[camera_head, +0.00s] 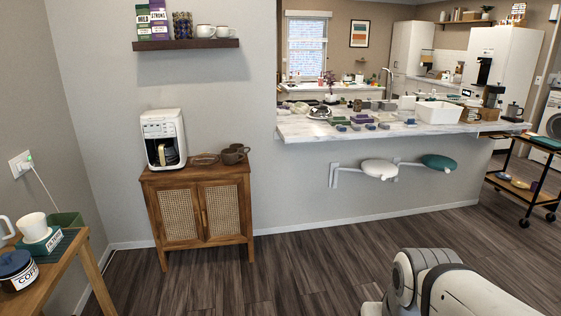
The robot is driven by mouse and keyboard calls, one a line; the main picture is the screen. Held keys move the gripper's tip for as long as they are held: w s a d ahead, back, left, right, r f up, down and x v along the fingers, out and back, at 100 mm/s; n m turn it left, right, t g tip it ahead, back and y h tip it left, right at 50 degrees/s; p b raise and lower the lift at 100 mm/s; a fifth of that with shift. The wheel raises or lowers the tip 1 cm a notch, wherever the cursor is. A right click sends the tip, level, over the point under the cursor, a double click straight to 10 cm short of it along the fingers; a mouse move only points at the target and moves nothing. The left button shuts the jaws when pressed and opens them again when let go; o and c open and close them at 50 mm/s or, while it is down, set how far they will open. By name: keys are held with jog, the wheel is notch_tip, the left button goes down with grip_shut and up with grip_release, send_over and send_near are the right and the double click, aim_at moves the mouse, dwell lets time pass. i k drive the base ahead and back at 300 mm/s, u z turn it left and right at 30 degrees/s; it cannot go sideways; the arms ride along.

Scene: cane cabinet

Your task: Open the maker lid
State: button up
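A white coffee maker (162,138) stands upright on the left part of the cane cabinet's wooden top. Its lid (160,114), at the top of the machine, looks closed, though it is small in this view. A glass carafe (168,154) sits in the maker's front opening. The cane cabinet (203,215) stands against the grey wall with both doors shut. White and dark links of my own arm show at the bottom right, well away from the maker. My gripper is not in view.
Brown cups (234,154) and a brown dish (205,159) sit right of the maker. A wall shelf (186,44) hangs above it. A wooden table (62,262) stands at lower left. A marble counter (350,130) is at right. The dark floor before the cabinet is clear.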

aim_at(160, 114)
jog(key=u, duration=0.1)
jog(key=i, duration=1.6)
jog(key=u, duration=0.8)
jog(key=i, duration=1.6)
jog(key=u, duration=0.95)
jog(key=i, duration=1.05)
jog(key=u, duration=0.4)
